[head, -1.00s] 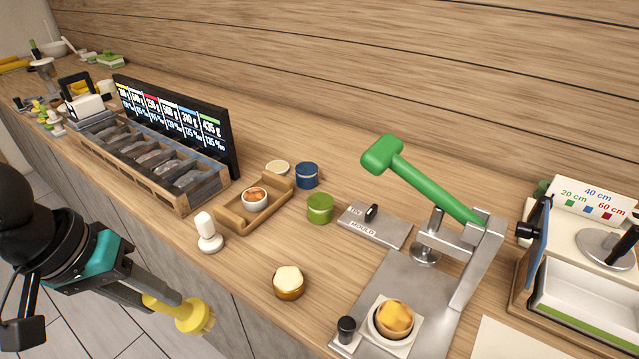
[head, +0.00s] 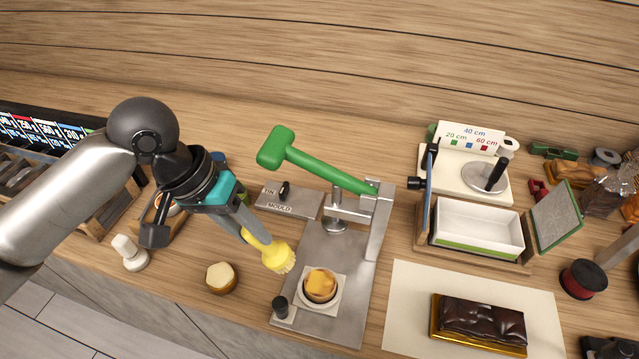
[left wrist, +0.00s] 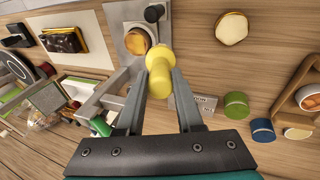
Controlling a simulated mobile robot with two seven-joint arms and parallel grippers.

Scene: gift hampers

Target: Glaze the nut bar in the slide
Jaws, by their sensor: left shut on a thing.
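My left gripper (head: 243,232) is shut on a yellow brush (head: 280,258), held by its handle with the bristle end pointing right. The brush also shows between the fingers in the left wrist view (left wrist: 158,75). The bristle end is just up and left of a round piece with an orange top (head: 320,284), which I take as the nut bar; I see no gap size. It sits in a white square holder (head: 336,303) on the metal press plate (head: 340,328). In the left wrist view the piece (left wrist: 137,40) is partly behind the brush. My right gripper is not seen.
The green press lever (head: 325,170) rises behind the plate. A round cream-topped piece (head: 221,276) and a white-knobbed tool (head: 130,252) stand left. A white box (head: 478,232) and a dark glossy bar (head: 482,322) on a pale sheet lie right.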

